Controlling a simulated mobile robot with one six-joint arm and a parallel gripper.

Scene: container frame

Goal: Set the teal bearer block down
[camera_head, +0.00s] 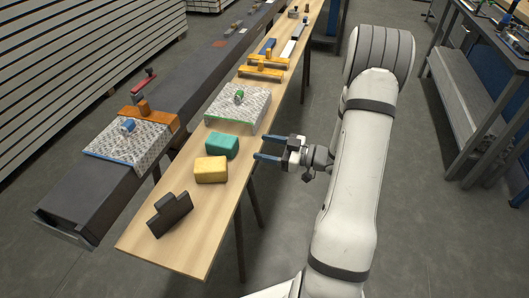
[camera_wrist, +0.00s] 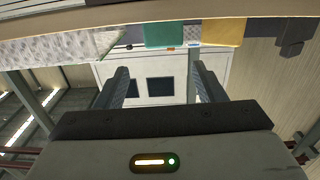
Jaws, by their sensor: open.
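The teal bearer block (camera_head: 221,146) rests on the wooden bench top (camera_head: 170,213), between a yellow block and a patterned tray. My gripper (camera_head: 258,147) is open and empty, to the right of the teal block around the bench's right edge, with its blue fingers pointing toward the block. There is a gap between the fingertips and the block. In the wrist view the teal block (camera_wrist: 164,36) shows near the top, above and between the open fingers (camera_wrist: 160,78), apart from them.
A yellow block (camera_head: 211,170) and a dark stepped block (camera_head: 170,213) stand nearer on the bench. A patterned tray (camera_head: 222,110) with a green-ringed knob stands behind. Farther back are orange bars (camera_head: 262,72). A dark rail (camera_head: 75,205) runs along the left.

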